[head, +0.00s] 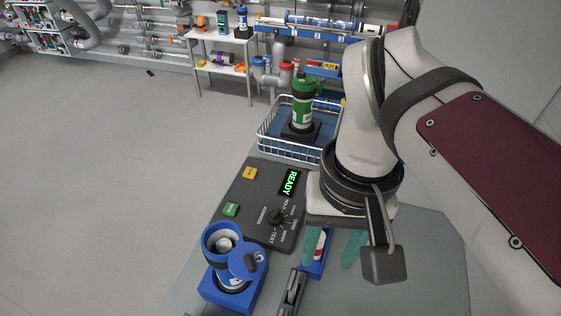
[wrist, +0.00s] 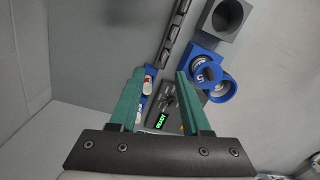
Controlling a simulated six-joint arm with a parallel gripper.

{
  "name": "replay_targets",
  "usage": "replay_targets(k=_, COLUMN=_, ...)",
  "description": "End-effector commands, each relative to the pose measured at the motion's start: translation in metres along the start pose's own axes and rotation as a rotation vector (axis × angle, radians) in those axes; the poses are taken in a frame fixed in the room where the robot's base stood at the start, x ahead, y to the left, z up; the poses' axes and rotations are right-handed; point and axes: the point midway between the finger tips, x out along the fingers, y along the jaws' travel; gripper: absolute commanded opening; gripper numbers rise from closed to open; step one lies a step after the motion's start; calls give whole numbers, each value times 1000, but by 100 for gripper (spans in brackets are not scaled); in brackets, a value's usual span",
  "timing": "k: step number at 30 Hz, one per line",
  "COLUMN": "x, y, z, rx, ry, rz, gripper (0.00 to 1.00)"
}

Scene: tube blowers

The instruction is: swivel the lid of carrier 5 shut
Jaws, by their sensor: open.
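Carrier 5 (head: 207,243) is a blue round canister standing upright in a blue square block at the lower left of the head view. Its open mouth shows something pale inside. Its blue lid (head: 245,265), marked 5, is swung aside to the lower right of the mouth. In the wrist view the carrier (wrist: 225,94) is right of my fingers, with the lid (wrist: 204,75) at its upper left. My gripper (head: 333,255) has teal fingers, open and apart, right of the carrier and not touching it. It also shows in the wrist view (wrist: 161,75).
A dark console (head: 248,203) with a lit READY display and a knob lies behind the carrier. A white wire basket (head: 268,143) holds a green bottle (head: 302,103). A grey holed block (wrist: 232,17) is beyond.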

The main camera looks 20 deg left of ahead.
Motion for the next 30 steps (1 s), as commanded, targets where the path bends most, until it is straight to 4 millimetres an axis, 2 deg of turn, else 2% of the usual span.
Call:
replay_targets(k=1, x=-19, y=-29, z=-14, rx=-150, ry=4, rz=20, gripper=48)
replay_targets(k=4, x=-49, y=-80, z=-25, rx=-385, ry=13, rz=50, gripper=48)
replay_targets(k=6, x=-61, y=-104, z=-26, rx=-479, ry=19, rz=59, gripper=48)
replay_targets(k=9, x=-62, y=-116, z=-25, rx=-530, ry=21, rz=62, gripper=48)
replay_targets(k=11, x=-54, y=-115, z=-25, rx=-533, ry=21, rz=64, gripper=48)
replay_targets(k=13, x=-38, y=-113, z=-25, rx=-529, ry=20, rz=62, gripper=48)
replay_targets(k=21, x=43, y=-109, z=-28, rx=-527, ry=20, rz=61, gripper=48)
replay_targets(k=24, x=65, y=-108, z=-29, rx=-525, ry=20, rz=60, gripper=48)
replay_targets(k=30, x=88, y=-107, z=-31, rx=-525, ry=24, rz=59, gripper=48)
